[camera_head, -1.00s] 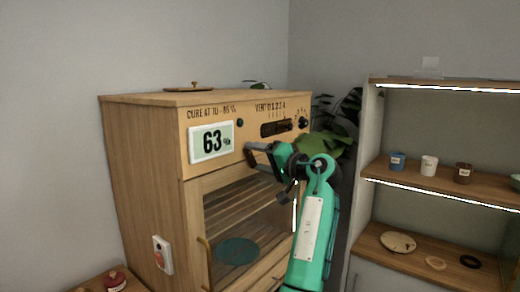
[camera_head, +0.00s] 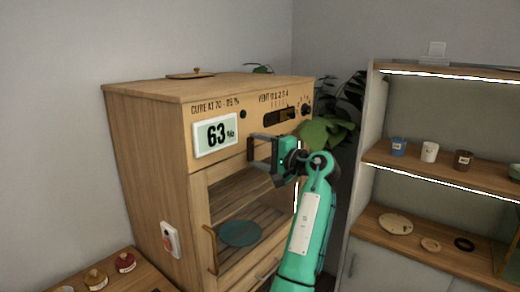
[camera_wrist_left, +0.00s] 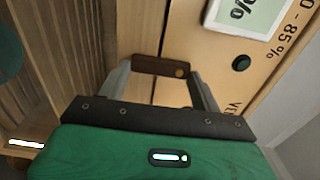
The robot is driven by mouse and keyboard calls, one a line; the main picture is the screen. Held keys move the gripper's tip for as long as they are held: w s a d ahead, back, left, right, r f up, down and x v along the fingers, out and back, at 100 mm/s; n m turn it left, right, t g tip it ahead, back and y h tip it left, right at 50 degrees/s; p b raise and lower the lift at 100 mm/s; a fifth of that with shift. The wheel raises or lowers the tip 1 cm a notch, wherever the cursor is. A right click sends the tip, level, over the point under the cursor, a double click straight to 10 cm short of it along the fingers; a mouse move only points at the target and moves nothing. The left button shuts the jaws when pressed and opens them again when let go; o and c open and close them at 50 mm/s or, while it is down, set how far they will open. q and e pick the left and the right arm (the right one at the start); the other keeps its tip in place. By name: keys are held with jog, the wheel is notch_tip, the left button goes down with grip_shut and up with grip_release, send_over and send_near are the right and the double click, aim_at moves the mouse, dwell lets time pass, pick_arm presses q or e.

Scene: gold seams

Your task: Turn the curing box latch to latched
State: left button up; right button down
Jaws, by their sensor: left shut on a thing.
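The curing box (camera_head: 150,150) is a wooden cabinet with a display reading 63%. Its glazed door (camera_head: 200,215) appears closed below the control panel. My left gripper (camera_head: 252,150) is at the panel's lower edge, beside the display. In the left wrist view the latch (camera_wrist_left: 158,66) is a short dark brown bar with a brass dot at its right end. My left gripper (camera_wrist_left: 160,72) has a finger at each end of the bar and is shut on it. The bar lies across the seam between door and panel. In the head view the gripper hides the latch. My right gripper is not in view.
A shelf unit (camera_head: 370,150) at right holds several cups and dishes. A plant (camera_head: 325,130) stands behind my arm. A low wooden surface (camera_head: 145,275) with small lidded jars is at lower left. A switch (camera_head: 170,240) is on the box's side. A teal disc (camera_head: 240,233) lies inside.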

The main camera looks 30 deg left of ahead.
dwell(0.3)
pick_arm(q)
jog(key=o, duration=1)
jog(key=d+b, duration=0.1)
jog(key=d, duration=0.3)
jog(key=d+b, duration=0.1)
jog(key=d, duration=0.4)
jog(key=s+d+b, duration=0.1)
jog(key=d+b, duration=0.1)
jog(key=d, duration=0.2)
jog(key=shift+d, duration=0.35)
